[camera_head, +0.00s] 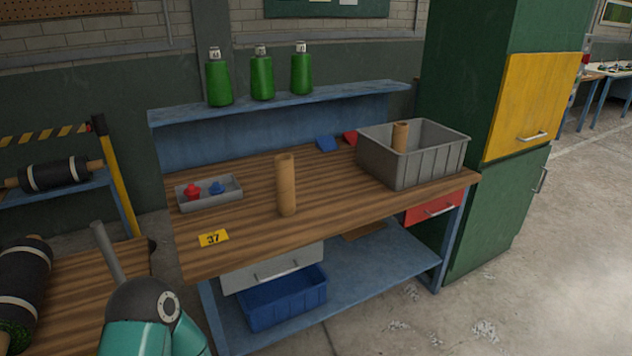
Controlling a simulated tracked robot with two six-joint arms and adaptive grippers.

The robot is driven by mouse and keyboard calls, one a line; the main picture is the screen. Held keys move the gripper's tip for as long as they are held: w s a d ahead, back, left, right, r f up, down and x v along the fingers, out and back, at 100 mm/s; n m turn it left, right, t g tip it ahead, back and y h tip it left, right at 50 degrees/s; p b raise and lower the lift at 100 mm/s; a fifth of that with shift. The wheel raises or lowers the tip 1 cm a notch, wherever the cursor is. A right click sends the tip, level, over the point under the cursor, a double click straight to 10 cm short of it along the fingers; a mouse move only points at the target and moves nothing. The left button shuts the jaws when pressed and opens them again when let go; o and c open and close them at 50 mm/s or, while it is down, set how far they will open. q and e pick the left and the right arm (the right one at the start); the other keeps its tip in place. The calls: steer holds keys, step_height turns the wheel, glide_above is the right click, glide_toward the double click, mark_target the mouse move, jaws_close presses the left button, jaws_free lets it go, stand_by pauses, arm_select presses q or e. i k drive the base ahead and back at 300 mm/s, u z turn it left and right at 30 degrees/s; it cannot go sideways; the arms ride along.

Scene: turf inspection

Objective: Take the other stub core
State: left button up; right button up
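One brown cardboard core (286,186) stands upright on the wooden workbench (340,207), a little left of its middle. Another brown core (399,136) stands inside the grey crate (424,165) at the right end of the bench; its lower part is hidden by the crate wall. Neither gripper is in view. Part of my arm shows at the lower left, away from both cores.
A small grey tray (209,202) with a red and a blue item sits at the bench's left, near a yellow 37 tag (213,238). Three green bottles (262,78) stand on the shelf. A blue bin (283,302) sits below. Dark rolls (22,278) lie left.

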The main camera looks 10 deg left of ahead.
mark_target(283, 162)
steer(key=z, duration=0.15)
steer(key=i, duration=1.35)
steer(key=u, duration=0.45)
